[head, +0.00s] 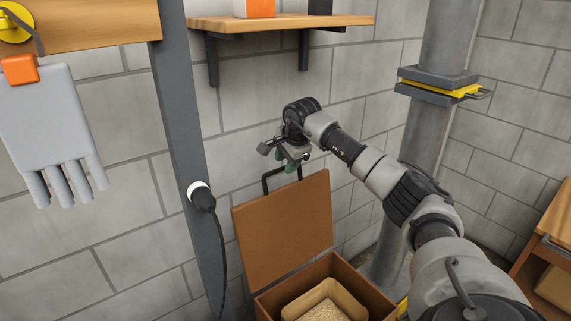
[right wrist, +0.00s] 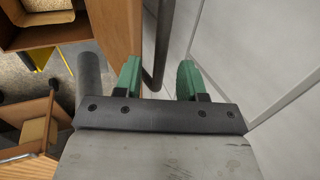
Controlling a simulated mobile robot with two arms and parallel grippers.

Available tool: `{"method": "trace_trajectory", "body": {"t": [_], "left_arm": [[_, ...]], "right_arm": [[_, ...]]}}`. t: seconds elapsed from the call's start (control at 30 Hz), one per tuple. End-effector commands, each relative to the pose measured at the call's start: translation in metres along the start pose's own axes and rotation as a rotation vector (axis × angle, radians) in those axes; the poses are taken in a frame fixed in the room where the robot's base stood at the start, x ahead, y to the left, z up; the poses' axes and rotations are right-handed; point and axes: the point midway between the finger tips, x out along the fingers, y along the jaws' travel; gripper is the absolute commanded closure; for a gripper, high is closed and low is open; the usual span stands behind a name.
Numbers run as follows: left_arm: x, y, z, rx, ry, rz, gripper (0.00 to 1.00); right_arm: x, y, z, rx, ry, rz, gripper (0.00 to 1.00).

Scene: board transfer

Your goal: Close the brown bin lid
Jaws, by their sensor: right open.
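The brown bin (head: 378,301) stands on the floor at the bottom of the head view. Its lid (head: 285,232) is open, tilted up and back toward the wall. A dark bar handle (head: 266,184) sits on the lid's upper edge. My right gripper (head: 287,167) is open at that edge, by the handle, with green fingertips pointing down. In the right wrist view, the handle (right wrist: 162,42) lies between the open fingers of the right gripper (right wrist: 158,82), and the lid (right wrist: 120,30) is beside it on the left. Contact with the handle cannot be told. My left gripper is not in view.
The bin holds an open box (head: 349,300) of grainy material. A grey post (head: 185,150) with a plug and cable stands left of the lid. A wooden shelf (head: 280,22) is above the gripper. A thick grey column (head: 440,45) and wooden furniture (head: 545,235) are at right.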

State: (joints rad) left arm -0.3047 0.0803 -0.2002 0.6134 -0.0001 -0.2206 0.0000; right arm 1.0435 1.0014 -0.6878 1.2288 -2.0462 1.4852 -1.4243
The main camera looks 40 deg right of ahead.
Motion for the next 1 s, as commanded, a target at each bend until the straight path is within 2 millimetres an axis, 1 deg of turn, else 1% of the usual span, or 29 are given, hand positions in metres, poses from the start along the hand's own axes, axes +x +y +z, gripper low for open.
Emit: {"method": "trace_trajectory", "body": {"t": [0.03,0.13,0.4,0.43,0.6,0.7,1.0], "left_arm": [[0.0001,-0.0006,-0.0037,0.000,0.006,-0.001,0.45],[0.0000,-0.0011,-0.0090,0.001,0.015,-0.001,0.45],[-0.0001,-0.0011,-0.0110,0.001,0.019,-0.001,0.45],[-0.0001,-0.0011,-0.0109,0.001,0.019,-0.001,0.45],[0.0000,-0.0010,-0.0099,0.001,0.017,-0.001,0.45],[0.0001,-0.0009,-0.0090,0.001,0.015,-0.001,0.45],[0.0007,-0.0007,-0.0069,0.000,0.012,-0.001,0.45]], "right_arm": [[0.0049,0.0000,0.0003,0.001,-0.001,0.000,0.60],[0.0101,0.0000,0.0006,0.000,-0.002,-0.001,0.60],[0.0117,0.0000,0.0003,0.000,-0.001,-0.001,0.60],[0.0117,0.0000,0.0003,0.000,-0.001,-0.001,0.61],[0.0114,0.0000,0.0003,0.000,-0.001,-0.001,0.87],[0.0114,0.0000,0.0003,0.000,-0.001,-0.001,1.00],[0.0114,0.0001,0.0001,0.000,-0.001,-0.003,1.00]]}}
